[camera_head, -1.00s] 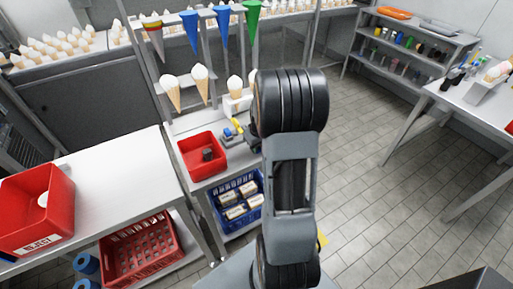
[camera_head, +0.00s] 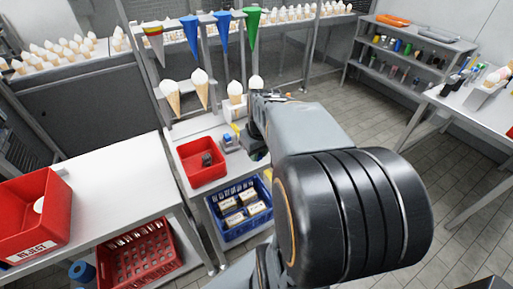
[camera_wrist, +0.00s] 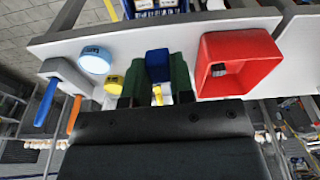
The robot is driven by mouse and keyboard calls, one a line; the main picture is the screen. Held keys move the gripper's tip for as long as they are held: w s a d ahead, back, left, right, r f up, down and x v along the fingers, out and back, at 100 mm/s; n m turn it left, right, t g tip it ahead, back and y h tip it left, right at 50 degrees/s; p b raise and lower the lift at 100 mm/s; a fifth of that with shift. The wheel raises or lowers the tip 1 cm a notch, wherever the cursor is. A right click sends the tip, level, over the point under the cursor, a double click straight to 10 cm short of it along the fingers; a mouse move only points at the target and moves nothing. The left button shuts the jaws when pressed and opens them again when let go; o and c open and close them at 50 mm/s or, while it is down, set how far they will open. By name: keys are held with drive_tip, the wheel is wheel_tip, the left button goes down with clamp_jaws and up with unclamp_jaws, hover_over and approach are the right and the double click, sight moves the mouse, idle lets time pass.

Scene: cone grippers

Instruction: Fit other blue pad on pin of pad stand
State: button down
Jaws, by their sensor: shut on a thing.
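In the wrist view my gripper (camera_wrist: 157,72) has two green fingers closed on a blue pad (camera_wrist: 157,63), which sits between their tips. A small yellow piece (camera_wrist: 157,95) shows behind the pad, between the fingers. No pin can be made out clearly. How the pad sits relative to any stand is hidden.
The red bin (camera_wrist: 205,78) holds a dark block (camera_wrist: 218,70). A blue crate (camera_head: 243,229) is below the bench. Cones hang behind.

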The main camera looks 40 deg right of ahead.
wheel_tip(320, 180, up, 6)
drive_tip(key=s+a+p, duration=0.1)
drive_tip(key=s+p, duration=0.1)
drive_tip(key=p, duration=0.2)
drive_tip(key=shift+a, duration=0.3)
idle(0.6)
idle(0.6)
